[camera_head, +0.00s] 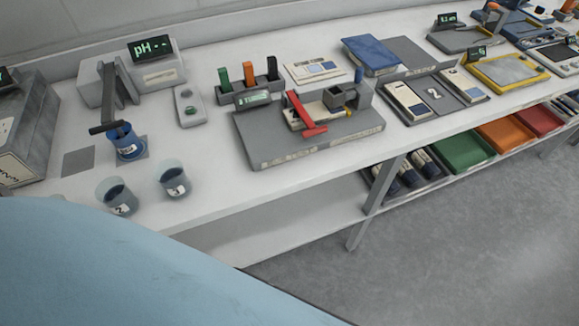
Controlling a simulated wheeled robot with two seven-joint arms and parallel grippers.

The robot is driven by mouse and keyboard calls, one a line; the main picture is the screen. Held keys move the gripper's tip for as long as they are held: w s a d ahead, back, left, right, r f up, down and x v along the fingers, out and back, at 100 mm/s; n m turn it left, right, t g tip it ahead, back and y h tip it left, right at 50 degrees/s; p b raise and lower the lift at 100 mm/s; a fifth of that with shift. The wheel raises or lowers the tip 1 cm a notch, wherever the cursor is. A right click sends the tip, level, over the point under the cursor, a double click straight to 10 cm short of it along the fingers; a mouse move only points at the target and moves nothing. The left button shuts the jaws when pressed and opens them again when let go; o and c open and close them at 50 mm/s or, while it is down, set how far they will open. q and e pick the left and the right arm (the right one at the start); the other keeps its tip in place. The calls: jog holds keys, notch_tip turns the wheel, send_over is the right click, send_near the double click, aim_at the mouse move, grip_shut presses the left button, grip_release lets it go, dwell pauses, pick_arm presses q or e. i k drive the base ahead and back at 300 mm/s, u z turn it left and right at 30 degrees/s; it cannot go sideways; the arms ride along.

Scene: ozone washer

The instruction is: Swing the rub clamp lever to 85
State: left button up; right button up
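A red lever (306,116) sits on a grey device base (300,148) in the middle of the bench. It appears to be the rub clamp lever, with a short crossbar at its near end. It slants from upper left to lower right across a pale plate on the base. A grey block (347,95) with an opening stands on the base just right of the lever. The angle of the lever cannot be read here. Neither of my grippers is in view, and nothing touches the lever.
Green, orange and black handled tools stand in a rack (247,92) behind the device. A pH meter (155,62) and blue-liquid beakers (174,180) are to the left. Numbered samples (436,96) and a yellow-edged tray (506,71) are to the right. The bench front edge is clear before the device.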

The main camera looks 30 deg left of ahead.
aim_at(299, 111)
jog(key=k, duration=0.35)
jog(key=u, duration=0.9)
